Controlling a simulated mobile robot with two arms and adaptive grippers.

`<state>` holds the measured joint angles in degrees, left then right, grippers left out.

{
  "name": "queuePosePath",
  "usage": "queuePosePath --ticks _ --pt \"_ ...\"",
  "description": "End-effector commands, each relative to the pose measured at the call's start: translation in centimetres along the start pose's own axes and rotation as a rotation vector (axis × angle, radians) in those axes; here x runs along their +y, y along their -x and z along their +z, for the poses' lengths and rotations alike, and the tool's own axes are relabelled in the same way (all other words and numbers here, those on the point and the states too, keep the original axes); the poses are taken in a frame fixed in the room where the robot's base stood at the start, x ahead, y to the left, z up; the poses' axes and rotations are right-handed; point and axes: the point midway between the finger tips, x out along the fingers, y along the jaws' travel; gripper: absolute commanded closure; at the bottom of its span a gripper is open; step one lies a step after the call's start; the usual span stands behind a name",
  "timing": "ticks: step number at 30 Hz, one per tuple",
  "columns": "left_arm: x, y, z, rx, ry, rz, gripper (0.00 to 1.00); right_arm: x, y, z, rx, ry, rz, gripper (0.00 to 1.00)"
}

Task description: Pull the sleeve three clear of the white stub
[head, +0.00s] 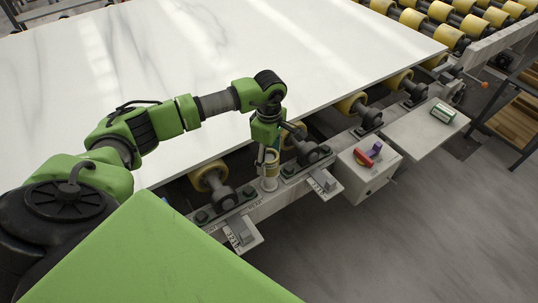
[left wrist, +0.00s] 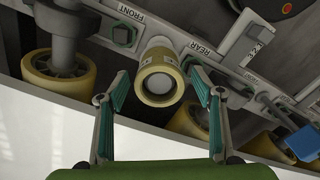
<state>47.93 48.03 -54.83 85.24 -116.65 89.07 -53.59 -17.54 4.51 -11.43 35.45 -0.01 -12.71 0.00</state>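A pale yellow sleeve (left wrist: 146,86) sits on the white stub (left wrist: 159,44) on the rail, between the FRONT and REAR marks. The stub's pale end shows inside the sleeve's open mouth. In the head view the sleeve (head: 271,158) is partly hidden by my gripper, and the stub (head: 269,184) shows below it. No number is readable on the sleeve. My left gripper (head: 268,155) points down over the sleeve. In the left wrist view its fingers (left wrist: 158,74) are spread on either side of the sleeve, with gaps at both sides. My right gripper is not in view.
A white slab (head: 150,60) lies on yellow rollers (head: 209,175) behind the rail. Brackets and number plates (head: 240,236) flank the stub.

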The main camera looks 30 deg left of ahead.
Motion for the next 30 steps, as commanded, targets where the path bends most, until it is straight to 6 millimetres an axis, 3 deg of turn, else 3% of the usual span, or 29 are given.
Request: queuePosePath --ticks 1,4,5,30 --pt "0.0 0.0 0.0 0.000 0.000 0.000 0.54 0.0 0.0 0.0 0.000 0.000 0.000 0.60" --pt "0.0 0.0 0.0 0.000 0.000 0.000 0.80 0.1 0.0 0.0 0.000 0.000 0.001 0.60" --pt "0.0 0.0 0.0 0.000 0.000 0.000 0.82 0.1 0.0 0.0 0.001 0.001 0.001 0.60" --pt "0.1 2.7 0.0 -0.001 0.000 0.002 0.82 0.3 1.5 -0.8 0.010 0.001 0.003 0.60"
